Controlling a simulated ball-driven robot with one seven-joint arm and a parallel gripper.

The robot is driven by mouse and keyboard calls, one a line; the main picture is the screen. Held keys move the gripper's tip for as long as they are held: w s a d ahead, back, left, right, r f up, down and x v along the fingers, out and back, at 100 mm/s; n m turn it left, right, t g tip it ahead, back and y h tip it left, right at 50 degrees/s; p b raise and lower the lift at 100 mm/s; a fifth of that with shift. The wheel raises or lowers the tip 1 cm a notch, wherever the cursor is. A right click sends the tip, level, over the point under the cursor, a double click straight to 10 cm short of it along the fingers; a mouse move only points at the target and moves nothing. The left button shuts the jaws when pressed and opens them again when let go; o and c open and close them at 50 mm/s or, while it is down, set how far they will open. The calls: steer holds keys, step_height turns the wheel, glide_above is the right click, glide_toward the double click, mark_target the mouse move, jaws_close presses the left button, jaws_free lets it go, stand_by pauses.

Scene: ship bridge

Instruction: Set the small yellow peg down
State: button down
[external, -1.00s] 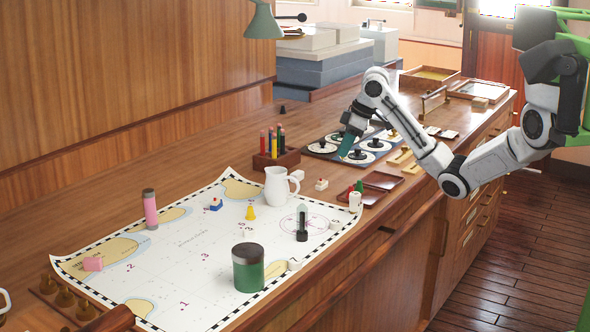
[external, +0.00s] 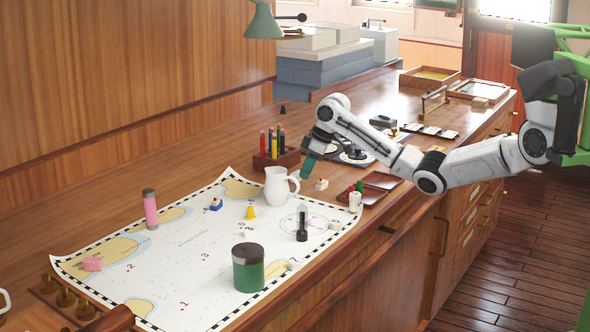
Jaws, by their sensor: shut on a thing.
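My gripper (external: 305,174) points down with teal fingers, just above and right of the white jug's handle. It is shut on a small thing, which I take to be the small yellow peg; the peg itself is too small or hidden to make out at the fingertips. The white jug (external: 278,187) stands upright at the chart's back edge. A separate yellow pawn-like piece (external: 250,213) stands upright on the chart (external: 190,258), apart from the gripper.
A pen holder (external: 276,157) stands behind the jug. A red-topped white block (external: 321,184) and a dark red tray (external: 366,195) lie to the right. A green jar (external: 248,267), a pink cylinder (external: 150,209) and a dark upright piece (external: 302,226) stand on the chart.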

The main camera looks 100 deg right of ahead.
mark_target(301, 191)
steer(key=shift+f+p, duration=0.3)
steer(key=shift+f, duration=1.35)
steer(key=shift+f, duration=0.15)
steer(key=c, duration=1.2)
jaws_free()
steer(key=shift+c, duration=0.2)
steer(key=v, duration=1.2)
steer(key=shift+w, duration=0.15)
